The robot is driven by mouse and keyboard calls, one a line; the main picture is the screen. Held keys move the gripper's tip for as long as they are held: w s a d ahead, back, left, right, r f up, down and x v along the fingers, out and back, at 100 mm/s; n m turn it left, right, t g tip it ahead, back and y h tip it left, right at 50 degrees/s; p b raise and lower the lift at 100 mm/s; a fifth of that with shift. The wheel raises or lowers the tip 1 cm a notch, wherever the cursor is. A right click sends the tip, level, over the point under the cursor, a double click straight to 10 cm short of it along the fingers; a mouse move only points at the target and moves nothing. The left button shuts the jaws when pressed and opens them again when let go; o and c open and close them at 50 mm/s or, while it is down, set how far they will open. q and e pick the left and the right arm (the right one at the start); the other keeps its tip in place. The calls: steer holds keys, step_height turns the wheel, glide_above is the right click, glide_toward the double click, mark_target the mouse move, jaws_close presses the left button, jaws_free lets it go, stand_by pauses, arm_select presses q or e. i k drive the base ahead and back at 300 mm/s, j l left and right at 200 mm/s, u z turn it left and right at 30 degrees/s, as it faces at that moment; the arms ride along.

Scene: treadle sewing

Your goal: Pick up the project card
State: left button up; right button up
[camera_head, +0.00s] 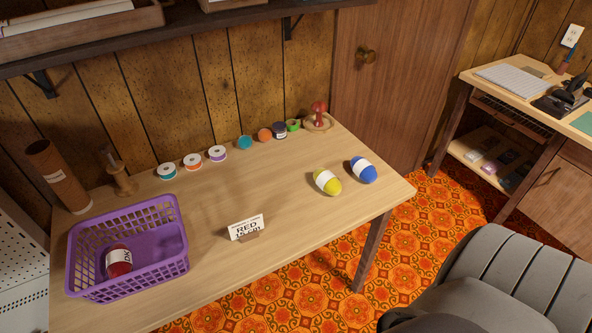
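The project card (246,227) is a small white card with dark lettering, its top line seeming to read "RED". It stands tilted in a small wooden holder (249,237) near the front edge of the wooden table (270,190). Nothing touches the card except its holder. Neither of my grippers shows in the head view.
A purple basket (127,207) holding a red yarn ball (118,261) stands left of the card. Yellow yarn (327,181) and blue yarn (363,170) lie to the right. Several spools line the back. A grey chair (510,280) stands at lower right. The table's middle is clear.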

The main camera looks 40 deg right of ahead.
mark_target(246, 231)
steer(key=z, duration=0.75)
steer(key=l+u, duration=1)
steer(key=k+j, duration=0.05)
steer(key=j, duration=0.05)
